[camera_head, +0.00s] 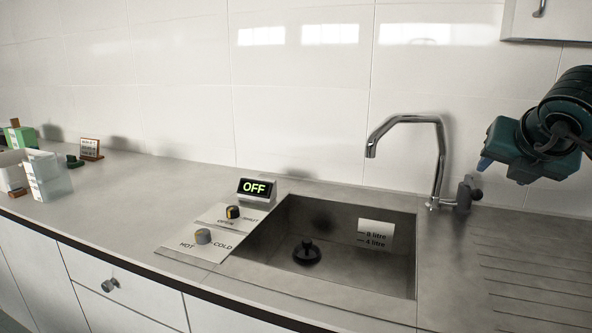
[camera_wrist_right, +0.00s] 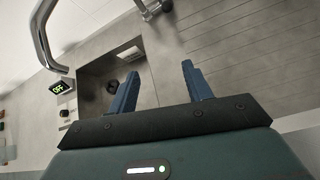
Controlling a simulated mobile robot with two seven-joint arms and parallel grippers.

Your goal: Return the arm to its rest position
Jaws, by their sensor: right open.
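My right gripper (camera_head: 486,160) is raised at the right of the head view, above the counter and to the right of the tap (camera_head: 440,160). In the right wrist view its two blue fingers (camera_wrist_right: 158,88) stand apart with nothing between them. My left gripper does not show in either view.
The sink (camera_head: 340,245) holds a black plug (camera_head: 306,252) and a litre label (camera_head: 376,234). A display (camera_head: 257,190) reads OFF beside two knobs. A ribbed drainer (camera_head: 540,265) lies to the right. Boxes (camera_head: 47,175) stand at the far left. The counter between is clear.

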